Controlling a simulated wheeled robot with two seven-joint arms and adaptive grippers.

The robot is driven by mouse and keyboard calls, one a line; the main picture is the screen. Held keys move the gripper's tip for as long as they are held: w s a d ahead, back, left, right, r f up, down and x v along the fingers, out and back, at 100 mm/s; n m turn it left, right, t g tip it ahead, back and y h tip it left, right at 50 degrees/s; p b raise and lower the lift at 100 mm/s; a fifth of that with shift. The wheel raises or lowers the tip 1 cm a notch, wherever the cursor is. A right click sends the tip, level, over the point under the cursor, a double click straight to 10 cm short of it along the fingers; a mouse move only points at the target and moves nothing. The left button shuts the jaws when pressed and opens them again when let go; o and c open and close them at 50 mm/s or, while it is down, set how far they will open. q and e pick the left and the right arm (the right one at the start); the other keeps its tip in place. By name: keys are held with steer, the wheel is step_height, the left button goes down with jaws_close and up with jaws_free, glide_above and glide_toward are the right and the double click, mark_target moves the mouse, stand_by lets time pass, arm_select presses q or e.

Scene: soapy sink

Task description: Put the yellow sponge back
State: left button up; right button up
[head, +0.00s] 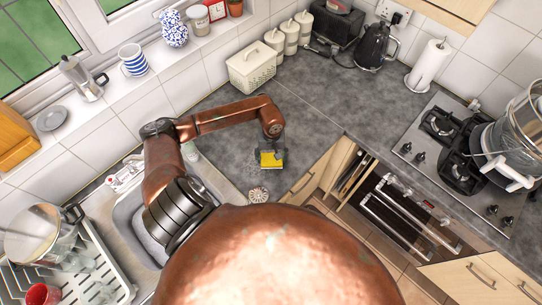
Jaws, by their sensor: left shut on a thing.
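The yellow sponge (271,160) is in the head view, over the grey worktop to the right of the sink (124,212). My left gripper (268,153) is shut on it from above, and the dark fingers hide part of the sponge. I cannot tell whether the sponge touches the worktop or is just above it. My left arm crosses over the sink and hides much of its basin. My right gripper is not in view.
A small round pale object (258,194) sits near the worktop's front edge, below the sponge. A dish rack (95,262) stands at the lower left. A cream bread bin (251,68) stands by the wall.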

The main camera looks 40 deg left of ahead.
mark_target(272, 157)
arm_select(q)
steer(key=shift+f, duration=0.1)
steer(key=shift+f+b, duration=0.15)
steer(key=shift+b, duration=0.15)
steer(key=o, duration=1)
steer(key=shift+r+p, duration=0.3)
steer(key=shift+r+b, duration=1.45)
steer(key=shift+r, duration=4.5)
